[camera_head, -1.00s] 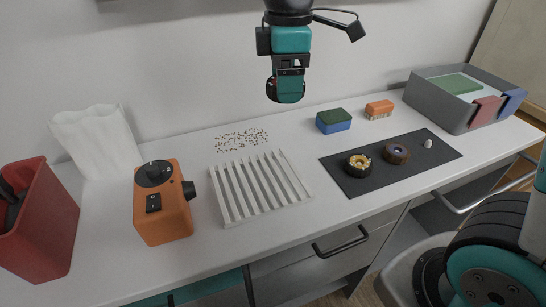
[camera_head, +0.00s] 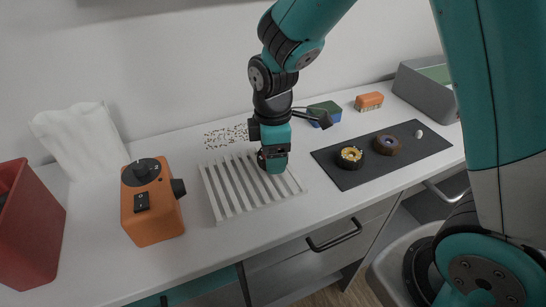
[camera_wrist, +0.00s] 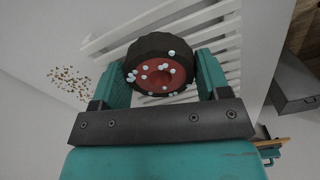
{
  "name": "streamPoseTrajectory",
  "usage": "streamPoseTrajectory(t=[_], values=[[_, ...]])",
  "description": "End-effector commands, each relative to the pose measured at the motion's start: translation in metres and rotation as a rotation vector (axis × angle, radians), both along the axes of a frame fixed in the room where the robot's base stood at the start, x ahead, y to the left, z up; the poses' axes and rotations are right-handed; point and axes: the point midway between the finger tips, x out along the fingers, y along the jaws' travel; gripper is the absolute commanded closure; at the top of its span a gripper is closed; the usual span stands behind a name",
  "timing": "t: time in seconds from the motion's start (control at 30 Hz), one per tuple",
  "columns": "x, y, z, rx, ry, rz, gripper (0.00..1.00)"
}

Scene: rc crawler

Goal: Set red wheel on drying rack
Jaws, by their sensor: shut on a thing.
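The red wheel (camera_wrist: 162,72), a black tyre with a red hub dotted with pale droplets, is held between the two teal fingers of my gripper (camera_wrist: 163,85). In the head view my gripper (camera_head: 274,164) is low at the right rear part of the white slatted drying rack (camera_head: 229,199). It hides most of the wheel there; only a dark edge shows. The rack's slats (camera_wrist: 209,32) lie behind the wheel in the wrist view. I cannot tell whether the wheel touches the slats.
An orange box with a black knob (camera_head: 151,205) stands left of the rack. Brown specks (camera_head: 226,136) lie behind it. A dark mat (camera_head: 345,179) with a yellow-hubbed wheel (camera_head: 349,158) and a brown wheel (camera_head: 387,145) lies to the right. The rack's left half is clear.

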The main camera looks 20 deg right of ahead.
Motion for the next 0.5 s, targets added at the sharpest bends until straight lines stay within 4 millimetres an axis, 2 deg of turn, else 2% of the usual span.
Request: streamPoseTrajectory(t=[0.1, 0.5], values=[[-0.001, 0.0, -0.014, 0.0, 0.002, 0.0, 0.54], [0.0, 0.0, -0.02, 0.0, 0.0, 0.0, 0.54]])
